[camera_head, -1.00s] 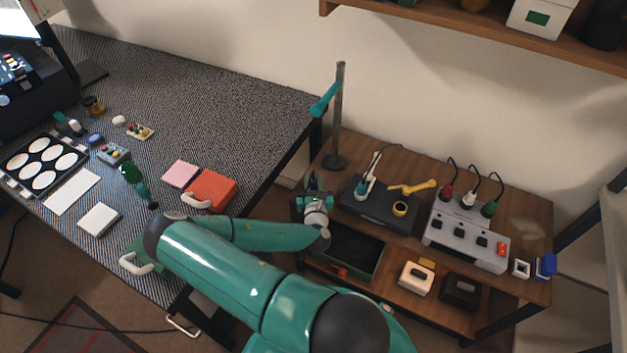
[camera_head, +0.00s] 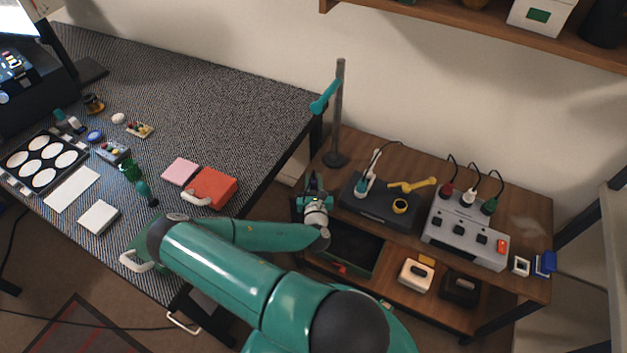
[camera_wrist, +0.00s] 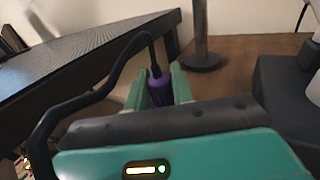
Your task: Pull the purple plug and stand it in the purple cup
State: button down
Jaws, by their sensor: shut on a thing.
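The purple plug (camera_wrist: 159,88) shows in the wrist view between the green fingers of my gripper (camera_wrist: 160,86). My gripper is shut on it, and a black cable arches from its top toward the left. In the head view my gripper (camera_head: 314,184) is over the left end of the wooden bench (camera_head: 460,181), in front of the stand's round base. The plug is too small to make out there. I cannot pick out the purple cup in either view. The plug's lower end is hidden by my gripper, so I cannot tell what it touches.
A dark metal stand (camera_head: 338,120) rises just behind my gripper. The dark desk (camera_head: 230,105) edge is close on the left.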

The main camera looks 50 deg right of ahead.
jog(key=shift+f, duration=0.4)
dwell(0.3)
jog(key=c, duration=1.1)
grip_release()
jog(key=v, duration=1.3)
jog(key=shift+s+a, duration=0.3)
